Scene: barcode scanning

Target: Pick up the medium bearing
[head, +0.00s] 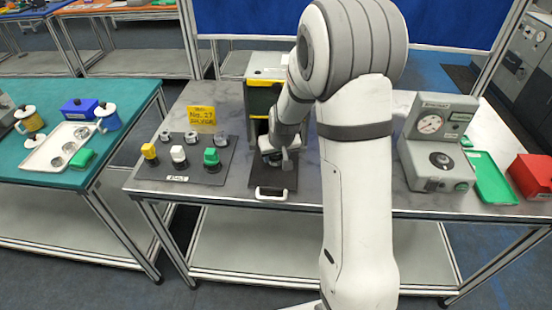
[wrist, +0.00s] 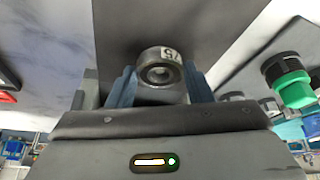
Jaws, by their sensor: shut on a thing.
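My gripper (wrist: 161,88) is shut on a grey metal bearing (wrist: 158,76) with a dark centre hole and a white number label on its rim. The bearing sits between the two blue-grey fingers in the wrist view. I cannot tell its size class from this view. In the head view my gripper (head: 275,157) is low over a dark plate with a white handle (head: 271,193), in front of a yellow and black machine (head: 264,98). The bearing is not clearly visible there.
A dark board (head: 152,172) left of the gripper holds small metal parts and yellow, white and green-topped pieces. A yellow sign (head: 201,115) stands behind it. A grey gauge device (head: 437,150), green tray (head: 490,180) and red box (head: 531,177) are at right. A teal table is at left.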

